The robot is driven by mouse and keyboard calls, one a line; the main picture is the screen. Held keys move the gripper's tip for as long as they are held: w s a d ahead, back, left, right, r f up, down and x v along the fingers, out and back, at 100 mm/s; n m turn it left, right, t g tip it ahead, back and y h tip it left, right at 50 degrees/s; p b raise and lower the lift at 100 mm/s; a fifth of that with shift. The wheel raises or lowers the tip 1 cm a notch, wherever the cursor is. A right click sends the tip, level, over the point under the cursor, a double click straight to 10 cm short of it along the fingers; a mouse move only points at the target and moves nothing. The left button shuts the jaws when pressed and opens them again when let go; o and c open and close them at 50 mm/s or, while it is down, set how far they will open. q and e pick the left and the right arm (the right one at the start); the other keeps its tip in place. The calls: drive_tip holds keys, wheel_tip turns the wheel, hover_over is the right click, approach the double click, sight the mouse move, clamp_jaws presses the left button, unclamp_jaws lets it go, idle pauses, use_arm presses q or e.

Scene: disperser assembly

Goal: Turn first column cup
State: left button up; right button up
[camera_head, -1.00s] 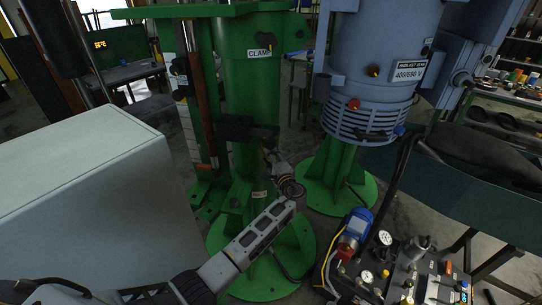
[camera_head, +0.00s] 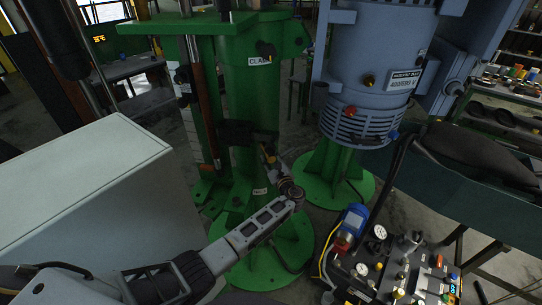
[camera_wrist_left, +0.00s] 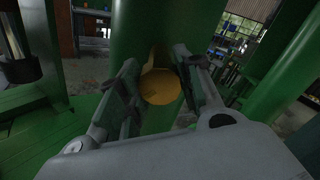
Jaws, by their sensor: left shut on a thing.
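A yellow, round-faced cup (camera_wrist_left: 160,88) sits on the green column (camera_wrist_left: 157,40) in the left wrist view. My left gripper (camera_wrist_left: 158,78) has one finger on each side of the cup and is shut on it. In the head view the left gripper (camera_head: 270,158) reaches the lower front of the green column (camera_head: 251,95), below the CLAMP label. The cup is small and mostly hidden by the gripper there. My right gripper is not in view.
A blue motor housing (camera_head: 375,55) stands on a green base to the right. A gauge panel (camera_head: 380,270) with a blue motor is at the lower right. A pale cabinet (camera_head: 75,190) fills the left side. A dark green table (camera_head: 480,190) stands at the far right.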

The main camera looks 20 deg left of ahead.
use_arm(q)
drive_tip(key=shift+f+m+p, duration=0.15)
drive_tip(key=shift+m+p, duration=0.45)
drive_tip(key=shift+m, duration=1.3)
drive_tip(key=o, duration=1)
drive_tip(key=shift+o, duration=0.2)
drive_tip(key=shift+d, duration=0.1)
drive_tip(key=v, duration=1.2)
